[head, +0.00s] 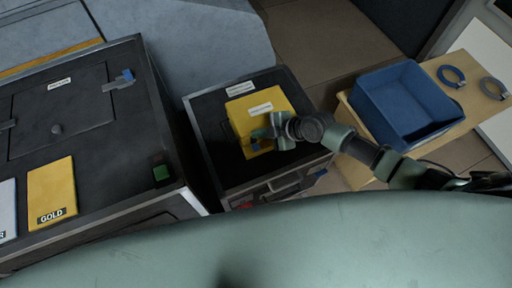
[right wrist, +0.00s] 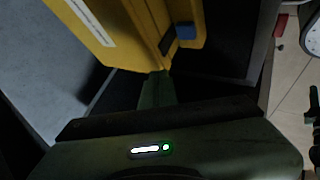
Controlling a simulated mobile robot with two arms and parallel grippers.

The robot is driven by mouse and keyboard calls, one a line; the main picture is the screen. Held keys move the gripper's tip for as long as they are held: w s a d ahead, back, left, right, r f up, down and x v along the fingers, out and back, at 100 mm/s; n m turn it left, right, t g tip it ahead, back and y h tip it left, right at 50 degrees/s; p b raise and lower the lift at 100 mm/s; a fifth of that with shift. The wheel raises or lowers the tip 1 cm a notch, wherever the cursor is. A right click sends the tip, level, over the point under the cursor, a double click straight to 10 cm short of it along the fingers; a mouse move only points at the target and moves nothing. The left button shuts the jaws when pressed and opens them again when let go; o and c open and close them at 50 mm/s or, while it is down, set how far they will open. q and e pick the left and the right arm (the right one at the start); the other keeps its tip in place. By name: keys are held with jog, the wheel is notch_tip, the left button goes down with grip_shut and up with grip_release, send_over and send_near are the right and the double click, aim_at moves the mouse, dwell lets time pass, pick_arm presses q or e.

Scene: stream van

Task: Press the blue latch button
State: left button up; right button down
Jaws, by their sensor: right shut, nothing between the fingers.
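A yellow box (head: 246,112) with a white label lies on a dark cabinet top. It fills the upper part of the right wrist view (right wrist: 140,25). A small blue button (right wrist: 186,32) sits beside a dark piece on the box's side. My right gripper (head: 259,134) reaches in from the right over the near part of the box. In the right wrist view its fingers (right wrist: 157,82) are shut and empty. Their tips are close to the box's edge, left of and below the button in that picture; contact cannot be told. My left gripper is out of view.
A black unit (head: 100,110) at left has a hatch with a blue-tipped latch (head: 126,76) and a green button (head: 161,173). A gold card (head: 51,187) lies on it. A blue bin (head: 402,105) and two rings stand on a wooden top (head: 350,115) at right.

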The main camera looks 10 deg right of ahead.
jog(key=b, duration=0.3)
send_over(259, 147)
notch_tip(259, 147, down, 5)
jog(key=shift+r, duration=0.2)
jog(key=shift+f+b, duration=0.45)
jog(key=shift+b, duration=0.05)
jog(key=shift+f, duration=0.1)
dwell(1.1)
jog(key=shift+f+b, duration=0.3)
jog(key=shift+b, duration=0.3)
jog(key=shift+s+f+b, duration=0.1)
jog(key=shift+f+b, duration=0.6)
jog(key=shift+b, duration=0.05)
dwell(0.6)
jog(key=shift+r, duration=0.1)
jog(key=shift+r+p, duration=0.7)
jog(key=shift+r, duration=0.25)
jog(key=shift+r, duration=0.1)
